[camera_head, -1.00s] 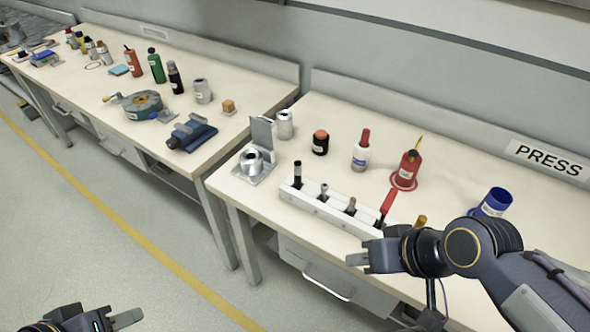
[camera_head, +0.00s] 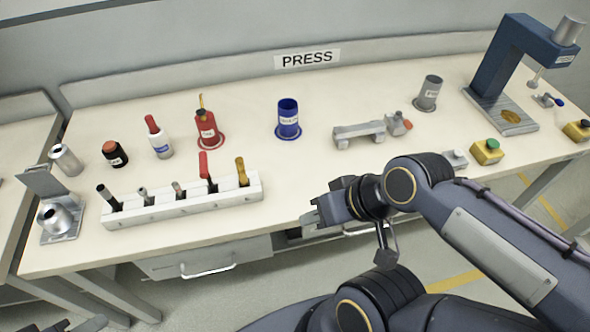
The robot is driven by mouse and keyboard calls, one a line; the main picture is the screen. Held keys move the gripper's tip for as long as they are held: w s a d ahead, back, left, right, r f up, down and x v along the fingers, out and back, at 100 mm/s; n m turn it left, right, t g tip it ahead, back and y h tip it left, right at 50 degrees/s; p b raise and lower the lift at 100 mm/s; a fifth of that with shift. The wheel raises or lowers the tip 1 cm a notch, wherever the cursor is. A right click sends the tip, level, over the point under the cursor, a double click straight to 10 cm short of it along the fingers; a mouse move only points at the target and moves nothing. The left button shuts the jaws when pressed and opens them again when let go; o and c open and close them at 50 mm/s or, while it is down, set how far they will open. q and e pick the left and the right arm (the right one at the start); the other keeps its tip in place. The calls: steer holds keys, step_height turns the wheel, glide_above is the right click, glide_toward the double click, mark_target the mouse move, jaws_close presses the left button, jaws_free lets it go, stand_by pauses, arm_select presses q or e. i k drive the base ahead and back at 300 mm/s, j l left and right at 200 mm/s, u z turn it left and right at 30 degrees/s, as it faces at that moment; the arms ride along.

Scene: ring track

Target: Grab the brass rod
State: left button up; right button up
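A thin brass-coloured rod (camera_head: 201,102) stands upright in a red labelled container (camera_head: 207,130) on the bench. A thicker brass-coloured piece (camera_head: 242,173) stands in the right end of the white rack (camera_head: 185,205); I cannot tell whether it is a rod or a tool handle. My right gripper (camera_head: 308,221) is over the bench's front edge, right of the rack and apart from it. It holds nothing that I can see; its finger gap is unclear. My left gripper (camera_head: 88,325) shows only partly at the bottom left edge, away from the bench top.
The rack also holds a red-handled tool (camera_head: 205,170) and several dark pieces. A blue container (camera_head: 288,119), a grey clamp-like fixture (camera_head: 362,132), a grey cup (camera_head: 428,93) and a blue press (camera_head: 510,75) stand on the bench (camera_head: 330,85).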

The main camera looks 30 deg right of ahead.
mark_target(238, 161)
steer(key=z, duration=0.55)
steer(key=i+j, duration=0.1)
steer(key=j, duration=0.65)
steer(key=i+j+z, duration=0.15)
steer(key=j, duration=0.65)
steer(key=k, duration=0.05)
